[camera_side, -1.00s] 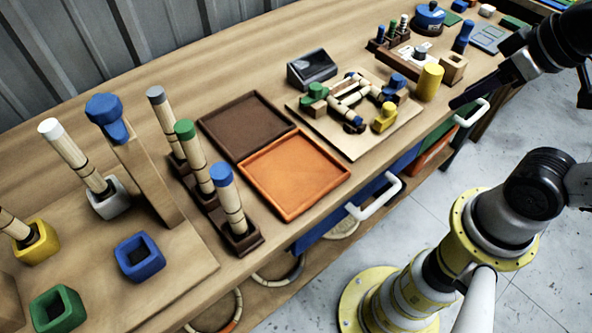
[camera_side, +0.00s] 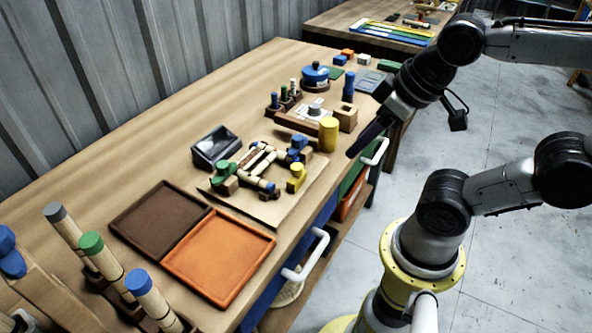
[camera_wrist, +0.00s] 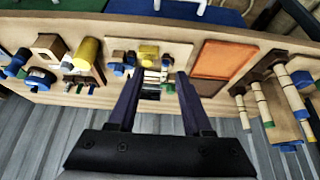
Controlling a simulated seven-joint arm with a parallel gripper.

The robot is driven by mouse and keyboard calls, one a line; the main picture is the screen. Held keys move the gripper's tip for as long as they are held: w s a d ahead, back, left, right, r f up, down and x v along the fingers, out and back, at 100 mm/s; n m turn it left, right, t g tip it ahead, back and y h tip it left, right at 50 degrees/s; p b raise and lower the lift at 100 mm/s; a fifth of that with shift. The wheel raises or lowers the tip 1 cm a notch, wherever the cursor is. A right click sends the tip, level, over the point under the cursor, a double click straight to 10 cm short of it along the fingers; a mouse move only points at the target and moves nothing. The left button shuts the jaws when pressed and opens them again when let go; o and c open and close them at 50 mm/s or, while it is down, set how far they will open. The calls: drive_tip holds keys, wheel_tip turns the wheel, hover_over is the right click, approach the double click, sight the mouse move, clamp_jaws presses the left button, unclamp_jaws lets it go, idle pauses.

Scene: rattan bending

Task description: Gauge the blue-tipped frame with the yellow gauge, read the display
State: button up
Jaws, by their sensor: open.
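A small rattan frame (camera_side: 258,160) lies on a light wooden board (camera_side: 284,206) among coloured blocks; a blue tip (camera_side: 270,188) shows at its near corner. A yellow cylinder (camera_side: 328,134) stands at the board's right, and a yellow block (camera_side: 296,178) sits on the board; I cannot tell which is the gauge. A dark box with a slanted screen (camera_side: 215,147) stands behind the board; no reading is legible. My gripper (camera_side: 365,142) is open and empty, apart from the yellow cylinder, above the table's front edge. In the wrist view my gripper (camera_wrist: 157,78) has its fingers apart.
A brown tray (camera_side: 130,222) and an orange tray (camera_side: 222,297) lie left of the board. Upright rods with grey, green and blue tips (camera_side: 138,282) stand nearest. A wooden block (camera_side: 346,118), small rack (camera_side: 289,98) and blue round container (camera_side: 314,74) lie beyond the yellow cylinder.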

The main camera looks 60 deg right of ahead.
drive_tip(key=shift+o, duration=1.4)
drive_tip(key=w+d+r+m+g, duration=0.1)
drive_tip(key=w+r+m+g, duration=0.25)
drive_tip(key=w, duration=0.45)
drive_tip(key=m+g, duration=0.2)
hover_over(296, 166)
wheel_tip(296, 166, down, 4)
drive_tip(key=f, duration=0.1)
wheel_tip(296, 166, down, 13)
drive_tip(key=shift+c, duration=0.4)
clamp_jaws()
